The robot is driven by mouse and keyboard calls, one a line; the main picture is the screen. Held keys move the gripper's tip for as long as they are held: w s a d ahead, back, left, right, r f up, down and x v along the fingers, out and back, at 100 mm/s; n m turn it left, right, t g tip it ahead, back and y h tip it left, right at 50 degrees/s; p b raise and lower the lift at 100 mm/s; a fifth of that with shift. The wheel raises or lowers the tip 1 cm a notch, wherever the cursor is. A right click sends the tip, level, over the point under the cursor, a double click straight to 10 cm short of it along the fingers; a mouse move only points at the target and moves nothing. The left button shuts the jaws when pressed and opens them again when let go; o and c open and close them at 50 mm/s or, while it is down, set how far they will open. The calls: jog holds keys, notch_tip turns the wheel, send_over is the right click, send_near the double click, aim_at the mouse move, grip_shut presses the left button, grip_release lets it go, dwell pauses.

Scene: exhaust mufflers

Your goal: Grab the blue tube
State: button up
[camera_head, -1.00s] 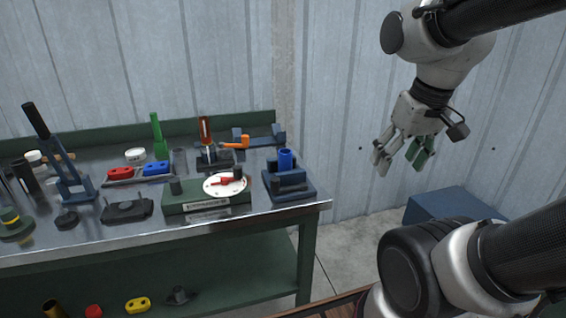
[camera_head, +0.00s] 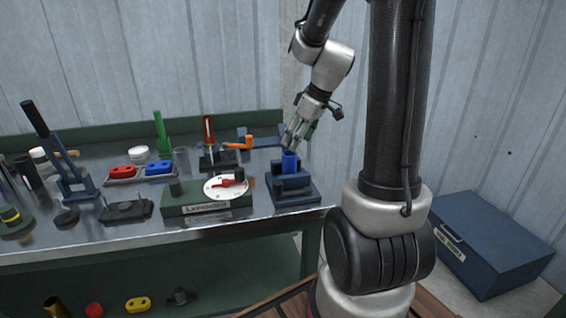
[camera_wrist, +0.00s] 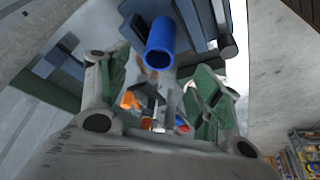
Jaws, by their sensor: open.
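The blue tube (camera_head: 290,162) stands upright in a dark blue fixture (camera_head: 296,193) at the right end of the metal workbench. My gripper (camera_head: 293,148) is just above the tube in the head view, pointing down towards it. In the wrist view the blue tube (camera_wrist: 159,45) shows its open round end, beyond and between the spread fingers of my gripper (camera_wrist: 160,90). The fingers have green inner pads and hold nothing. I cannot tell the exact gap between fingertips and tube.
A green box with a white dial (camera_head: 226,187) stands left of the fixture. An orange-handled blue fixture (camera_head: 243,142) sits behind. Red (camera_head: 122,172) and blue (camera_head: 159,168) blocks lie further left on the bench (camera_head: 150,238). A blue chest (camera_head: 492,245) stands on the floor at right.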

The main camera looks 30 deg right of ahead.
aim_at(290, 154)
jog(key=x, duration=0.7)
jog(key=shift+w+f, duration=0.2)
jog(key=shift+f, duration=0.1)
jog(key=shift+c, duration=0.2)
jog(key=c, duration=1.2)
